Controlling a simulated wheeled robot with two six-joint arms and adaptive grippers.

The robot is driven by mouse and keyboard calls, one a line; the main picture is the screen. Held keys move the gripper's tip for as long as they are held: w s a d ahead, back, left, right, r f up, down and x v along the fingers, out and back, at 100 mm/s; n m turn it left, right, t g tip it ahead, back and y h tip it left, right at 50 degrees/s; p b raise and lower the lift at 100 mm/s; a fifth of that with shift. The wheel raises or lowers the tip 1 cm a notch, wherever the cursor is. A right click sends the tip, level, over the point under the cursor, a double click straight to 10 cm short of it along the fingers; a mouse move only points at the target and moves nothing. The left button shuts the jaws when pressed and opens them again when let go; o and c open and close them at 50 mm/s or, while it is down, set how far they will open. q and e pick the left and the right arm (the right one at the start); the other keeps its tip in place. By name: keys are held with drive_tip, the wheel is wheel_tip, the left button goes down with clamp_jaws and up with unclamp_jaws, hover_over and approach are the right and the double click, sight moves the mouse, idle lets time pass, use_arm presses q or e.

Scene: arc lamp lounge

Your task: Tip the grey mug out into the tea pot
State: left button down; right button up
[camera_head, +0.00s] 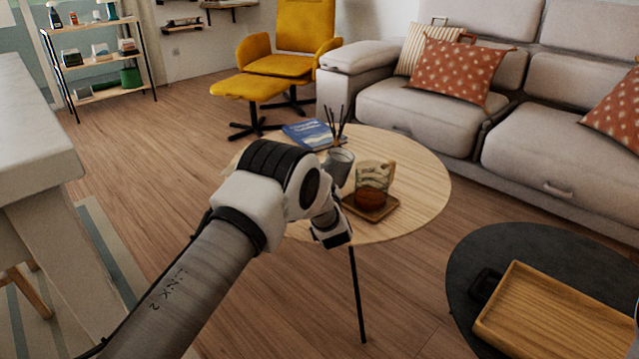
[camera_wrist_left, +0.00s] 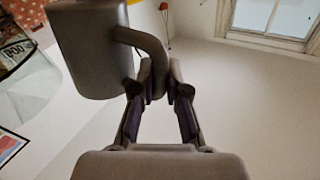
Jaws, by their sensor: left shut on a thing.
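The grey mug (camera_wrist_left: 92,50) is large in the left wrist view, with its handle (camera_wrist_left: 150,48) between the fingers of my left gripper (camera_wrist_left: 160,90), which is shut on it. In the head view the mug (camera_head: 341,168) shows just past my left wrist, its opening facing up, left of the tea pot; my fingertips are hidden there. The tea pot (camera_head: 373,184) is clear, with brown liquid low inside, on a small square wooden tray (camera_head: 384,214). The mug's contents cannot be made out. My right gripper is out of view.
The tea pot's tray is on a round wooden table (camera_head: 425,190). A blue book (camera_head: 308,134) and dark sticks (camera_head: 337,125) are behind the mug. A dark round surface with a larger wooden tray (camera_head: 555,315) is at lower right; a sofa (camera_head: 430,115) is behind.

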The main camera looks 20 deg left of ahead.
use_arm(q)
drive_tip(key=shift+r+m+t, duration=0.3)
drive_tip(key=shift+r+m, duration=0.15)
drive_tip(key=shift+m, duration=0.15)
drive_tip(key=r+m, duration=0.1)
drive_tip(key=d+r+p, duration=0.1)
drive_tip(key=r, duration=0.1)
drive_tip(key=shift+w+d+r+m+t, duration=0.1)
drive_tip(key=shift+d+r+m+t, duration=0.1)
drive_tip(key=shift+m+t, duration=0.2)
drive_tip(key=w+d+r+m+t+h+p, duration=0.1)
drive_tip(key=d+r+m+t+h, duration=0.4)
drive_tip(key=m, duration=1)
drive_tip(key=shift+d+m+t+h+p, duration=0.4)
drive_tip(key=shift+d+h+p, duration=0.15)
drive_tip(key=shift+d, duration=0.55)
